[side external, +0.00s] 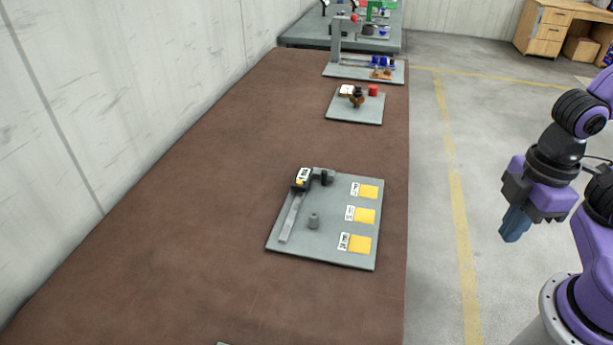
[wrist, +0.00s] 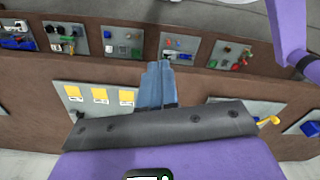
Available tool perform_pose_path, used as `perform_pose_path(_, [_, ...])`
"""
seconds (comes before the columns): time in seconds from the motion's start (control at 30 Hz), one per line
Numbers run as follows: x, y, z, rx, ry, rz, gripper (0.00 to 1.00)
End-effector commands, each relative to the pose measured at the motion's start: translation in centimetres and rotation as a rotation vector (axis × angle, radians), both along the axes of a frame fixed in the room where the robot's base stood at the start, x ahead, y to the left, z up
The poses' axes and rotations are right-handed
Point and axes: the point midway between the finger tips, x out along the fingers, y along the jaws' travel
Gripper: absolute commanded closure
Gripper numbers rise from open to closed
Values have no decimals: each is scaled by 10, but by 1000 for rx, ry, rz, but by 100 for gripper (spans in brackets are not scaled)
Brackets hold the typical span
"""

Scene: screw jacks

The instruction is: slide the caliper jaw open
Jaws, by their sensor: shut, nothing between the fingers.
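The caliper (side external: 292,214) lies along the left side of a grey board (side external: 330,245) on the brown table. Its long grey beam runs towards the front of the board. Its dark jaw block with a small display (side external: 302,178) sits at the far end, close to a dark jaw piece (side external: 327,177). Any gap between the jaws is too small to tell. My gripper (side external: 512,227) is shut and empty, right of the table and well apart from the caliper. In the wrist view the blue fingers of my gripper (wrist: 158,72) are together and cover part of a grey board.
Another board (side external: 355,110) with small parts lies farther back. The brown table (side external: 170,240) is clear left of the caliper board. A wall (side external: 90,120) borders the table.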

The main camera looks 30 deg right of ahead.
Motion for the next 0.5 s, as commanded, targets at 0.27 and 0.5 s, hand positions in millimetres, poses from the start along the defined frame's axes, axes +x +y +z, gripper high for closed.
perform_pose_path(0.27, [0, 0, 0, 0, 0, 0, 100])
perform_pose_path(0.5, [6, 5, 2, 0, 0, -9, 56])
